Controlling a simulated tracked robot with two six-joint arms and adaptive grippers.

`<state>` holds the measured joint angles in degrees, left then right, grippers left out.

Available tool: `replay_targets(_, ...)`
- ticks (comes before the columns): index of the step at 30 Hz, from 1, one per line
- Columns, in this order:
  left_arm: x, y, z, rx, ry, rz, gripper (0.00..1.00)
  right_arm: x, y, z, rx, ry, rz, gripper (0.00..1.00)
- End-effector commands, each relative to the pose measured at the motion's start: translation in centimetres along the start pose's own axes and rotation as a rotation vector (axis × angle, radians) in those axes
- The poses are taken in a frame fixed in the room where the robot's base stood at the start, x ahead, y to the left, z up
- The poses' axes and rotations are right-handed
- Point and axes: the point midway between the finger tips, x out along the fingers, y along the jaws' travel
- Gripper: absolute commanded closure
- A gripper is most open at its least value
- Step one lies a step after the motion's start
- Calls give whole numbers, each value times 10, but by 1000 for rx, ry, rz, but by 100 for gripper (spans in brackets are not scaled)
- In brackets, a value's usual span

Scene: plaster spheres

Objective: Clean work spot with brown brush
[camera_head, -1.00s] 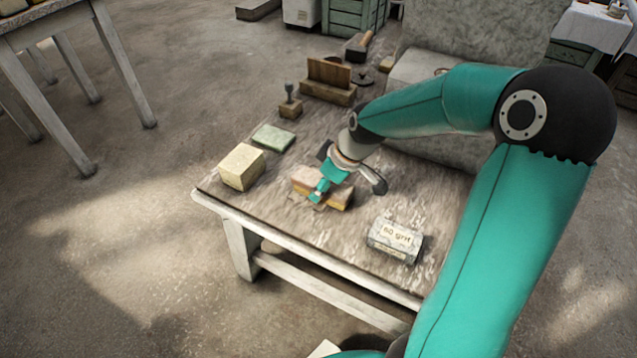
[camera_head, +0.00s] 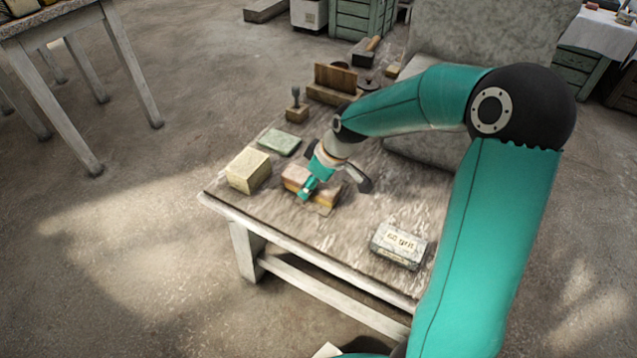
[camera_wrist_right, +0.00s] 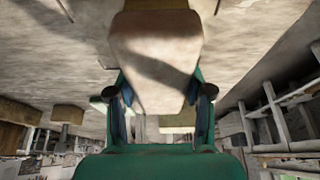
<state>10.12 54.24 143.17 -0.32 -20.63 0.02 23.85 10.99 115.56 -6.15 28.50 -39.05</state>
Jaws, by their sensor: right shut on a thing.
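My right gripper (camera_head: 312,184) reaches down to the worn wooden table (camera_head: 292,226) and is shut on a brown brush (camera_head: 327,199). The brush looks like a brown block with a yellowish lower edge, low at the table surface; I cannot tell whether it touches. In the right wrist view the fingers (camera_wrist_right: 158,100) sit on either side of a pale tan block (camera_wrist_right: 157,50), which appears to be the brush. The work spot under the brush is partly hidden, and no distinct dirt can be made out. My left gripper is not in view.
A cream block (camera_head: 249,171) and a green pad (camera_head: 280,142) lie left of the gripper. A grey block marked with grit lettering (camera_head: 398,246) lies to the right. A stamp-like tool (camera_head: 296,107) and a wooden holder (camera_head: 334,84) stand behind. The front middle is clear.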

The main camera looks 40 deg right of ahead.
Motion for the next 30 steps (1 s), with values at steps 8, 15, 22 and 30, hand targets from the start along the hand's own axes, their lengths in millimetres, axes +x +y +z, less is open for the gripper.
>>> replay_targets(8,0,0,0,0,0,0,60,1,0,-2,-1,1,1,77)
replay_targets(15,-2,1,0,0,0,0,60,-6,0,2,1,1,2,77)
replay_targets(22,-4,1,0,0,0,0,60,-20,0,12,1,1,2,77)
replay_targets(30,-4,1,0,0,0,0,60,-21,0,13,0,0,0,77)
